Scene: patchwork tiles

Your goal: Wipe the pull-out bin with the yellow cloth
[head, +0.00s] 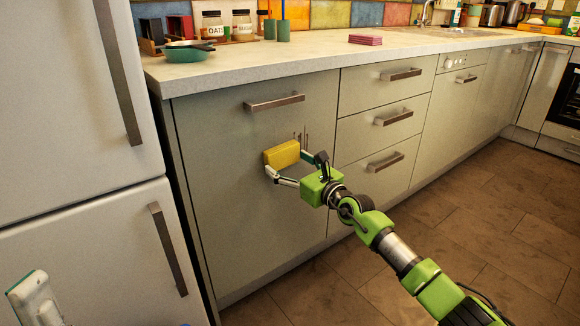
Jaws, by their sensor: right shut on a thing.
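The pull-out bin (235,205) is the wide pale grey-green cabinet front at the left end of the counter, with a metal bar handle (275,102) near its top. It looks closed. A few thin dark streaks (301,138) show on its front, just above and right of the cloth. The yellow cloth (282,155) looks like a thick folded block. My right gripper (286,167) is shut on it and holds it at the middle of the bin front. I cannot tell whether the cloth touches the front.
A white fridge (75,90) with long handles stands close on the left. Drawers (380,122) with bar handles adjoin the bin on the right. On the counter are a green pan (188,53), jars (213,26) and pink folded cloths (366,39). The tiled floor at right is clear.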

